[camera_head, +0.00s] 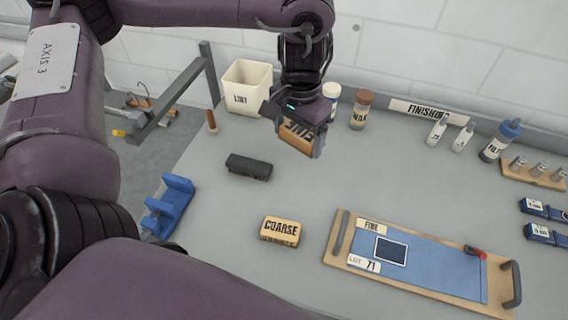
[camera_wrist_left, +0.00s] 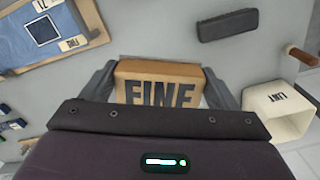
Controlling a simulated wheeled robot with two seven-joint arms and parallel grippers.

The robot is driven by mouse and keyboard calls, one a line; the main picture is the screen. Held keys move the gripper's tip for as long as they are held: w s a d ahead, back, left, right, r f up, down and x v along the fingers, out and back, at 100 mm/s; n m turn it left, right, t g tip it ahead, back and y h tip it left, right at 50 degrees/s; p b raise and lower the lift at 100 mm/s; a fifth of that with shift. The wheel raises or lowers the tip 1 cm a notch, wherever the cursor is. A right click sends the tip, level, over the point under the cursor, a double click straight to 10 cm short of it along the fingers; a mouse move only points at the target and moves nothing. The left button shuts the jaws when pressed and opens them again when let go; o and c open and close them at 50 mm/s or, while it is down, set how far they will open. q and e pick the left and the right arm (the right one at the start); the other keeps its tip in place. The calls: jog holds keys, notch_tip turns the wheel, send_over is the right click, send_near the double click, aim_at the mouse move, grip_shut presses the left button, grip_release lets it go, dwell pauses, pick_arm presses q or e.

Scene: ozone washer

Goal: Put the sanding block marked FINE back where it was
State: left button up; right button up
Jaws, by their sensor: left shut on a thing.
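The sanding block marked FINE (camera_head: 297,136) is tan with dark letters and is held above the bench toward the back. It also fills the middle of the left wrist view (camera_wrist_left: 158,84), between the two fingers. My left gripper (camera_head: 300,140) is shut on it. The block marked COARSE (camera_head: 280,231) sits on the bench, left of a wooden tray (camera_head: 402,285) with a blue mat. A FINE label (camera_head: 372,226) lies at the tray's upper left. My right gripper is not in view.
A dark block (camera_head: 249,167) lies left of the held block. A cream LINT bin (camera_head: 247,86), a brown-capped jar (camera_head: 362,109) and small bottles stand along the back. A blue rack (camera_head: 168,205) is at the left edge. The grey bench between the held block and tray is clear.

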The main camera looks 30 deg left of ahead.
pick_arm(q)
jog(key=b, duration=0.3)
send_over(294, 194)
notch_tip(294, 194, down, 15)
notch_tip(294, 194, down, 4)
jog(key=shift+f+b, duration=0.25)
jog(key=shift+b, duration=0.7)
jog(key=shift+f, duration=0.15)
jog(key=shift+f, duration=0.1)
jog(key=o, duration=0.9)
jog(key=shift+r+p, duration=1.65)
jog(key=shift+r, duration=4.5)
